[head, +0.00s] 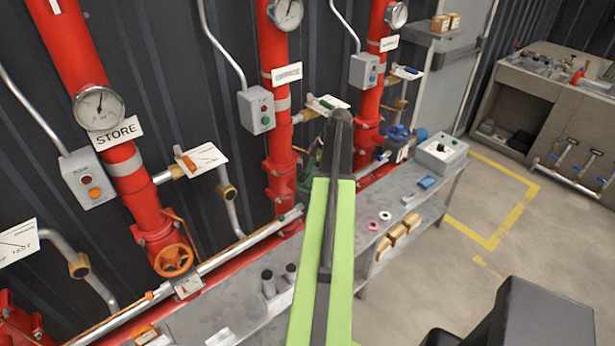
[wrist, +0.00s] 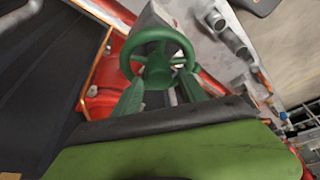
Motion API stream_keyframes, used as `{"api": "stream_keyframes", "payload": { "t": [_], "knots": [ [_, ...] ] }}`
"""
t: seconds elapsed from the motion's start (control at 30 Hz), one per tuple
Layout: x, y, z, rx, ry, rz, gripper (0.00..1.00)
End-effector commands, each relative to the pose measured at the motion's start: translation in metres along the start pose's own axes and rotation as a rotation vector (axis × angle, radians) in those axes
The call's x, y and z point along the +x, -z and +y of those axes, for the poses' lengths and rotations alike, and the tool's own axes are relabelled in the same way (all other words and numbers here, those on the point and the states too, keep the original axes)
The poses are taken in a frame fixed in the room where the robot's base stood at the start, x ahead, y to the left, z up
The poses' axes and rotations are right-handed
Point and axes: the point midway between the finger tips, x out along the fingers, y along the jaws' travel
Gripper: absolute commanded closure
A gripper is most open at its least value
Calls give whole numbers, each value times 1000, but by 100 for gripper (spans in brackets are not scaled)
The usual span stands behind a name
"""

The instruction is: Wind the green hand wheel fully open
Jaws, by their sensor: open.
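The green hand wheel (wrist: 183,44) shows in the wrist view just ahead of my gripper (wrist: 161,82). Its rim, hub and some spokes are visible; its lower part is partly hidden. My gripper is open, with a finger on each side of the wheel's lower part. I cannot tell whether the fingers touch the rim. In the head view, a dark green part at the middle red pipe (head: 279,160) shows beside my arm (head: 325,250), which hides most of it and my gripper.
An orange hand wheel (head: 174,260) sits on the left pipe, marked STORE. A grey bench (head: 225,316) with small parts runs below the pipes. Control boxes and tags line the wall.

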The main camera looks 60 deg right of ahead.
Motion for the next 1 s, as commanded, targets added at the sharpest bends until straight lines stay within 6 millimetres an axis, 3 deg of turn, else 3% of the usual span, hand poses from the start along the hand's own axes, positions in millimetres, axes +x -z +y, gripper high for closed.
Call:
{"api": "stream_keyframes", "payload": {
  "t": [0.3, 0.57, 0.8, 1.0],
  "knots": [
    [0, 1, -2, 546, -229, 0, 50],
    [0, 0, 0, 658, -274, -1, 50],
    [0, 1, 0, 1060, -443, -1, 50],
    [0, -1, 2, 1242, -517, -1, 50]
  ]
}}
